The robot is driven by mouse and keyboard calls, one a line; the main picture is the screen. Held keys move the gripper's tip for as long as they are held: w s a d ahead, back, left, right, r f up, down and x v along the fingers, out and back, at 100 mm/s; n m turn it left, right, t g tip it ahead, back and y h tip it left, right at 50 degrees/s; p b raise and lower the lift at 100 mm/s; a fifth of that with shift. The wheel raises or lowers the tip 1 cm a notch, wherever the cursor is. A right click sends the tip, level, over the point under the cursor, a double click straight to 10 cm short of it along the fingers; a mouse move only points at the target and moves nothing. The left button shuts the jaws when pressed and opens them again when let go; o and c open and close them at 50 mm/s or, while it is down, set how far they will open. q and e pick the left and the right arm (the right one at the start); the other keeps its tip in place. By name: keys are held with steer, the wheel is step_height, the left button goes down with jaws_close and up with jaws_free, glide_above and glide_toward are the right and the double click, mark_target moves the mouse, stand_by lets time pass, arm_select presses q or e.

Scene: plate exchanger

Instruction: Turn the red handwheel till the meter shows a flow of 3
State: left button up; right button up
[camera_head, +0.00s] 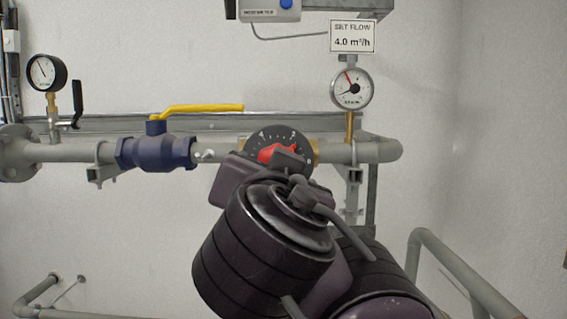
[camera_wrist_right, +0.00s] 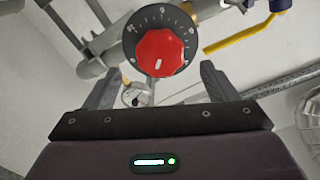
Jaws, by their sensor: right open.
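The red handwheel (camera_head: 268,153) is a red knob on a black numbered dial (camera_head: 262,134) on the pipe. My right arm partly covers it in the head view. In the right wrist view the handwheel (camera_wrist_right: 160,52) lies ahead, a white mark at its lower edge. My right gripper (camera_wrist_right: 159,72) is open, one finger on each side below the handwheel, apart from it in the picture. The meter (camera_head: 351,88) is a round white dial with a red pointer up-left and a dark needle low left; its digits are too small to read. My left gripper is not visible.
A sign (camera_head: 352,36) above the meter reads "SET FLOW 4.0 m³/h". A blue valve (camera_head: 156,152) with a yellow lever (camera_head: 203,109) sits left of the handwheel. A second gauge (camera_head: 46,72) stands far left. A pipe rail (camera_head: 462,272) rises at lower right.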

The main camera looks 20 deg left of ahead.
steer(key=p+x, duration=0.1)
steer(key=x, duration=0.5)
steer(key=shift+p, duration=0.4)
steer(key=shift+w, duration=0.3)
steer(key=shift+a, duration=0.1)
steer(key=c, duration=1)
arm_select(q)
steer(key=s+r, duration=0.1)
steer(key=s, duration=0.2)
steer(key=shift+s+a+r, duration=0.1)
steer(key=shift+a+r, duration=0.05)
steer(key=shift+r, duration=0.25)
arm_select(e)
steer(key=shift+f, duration=0.1)
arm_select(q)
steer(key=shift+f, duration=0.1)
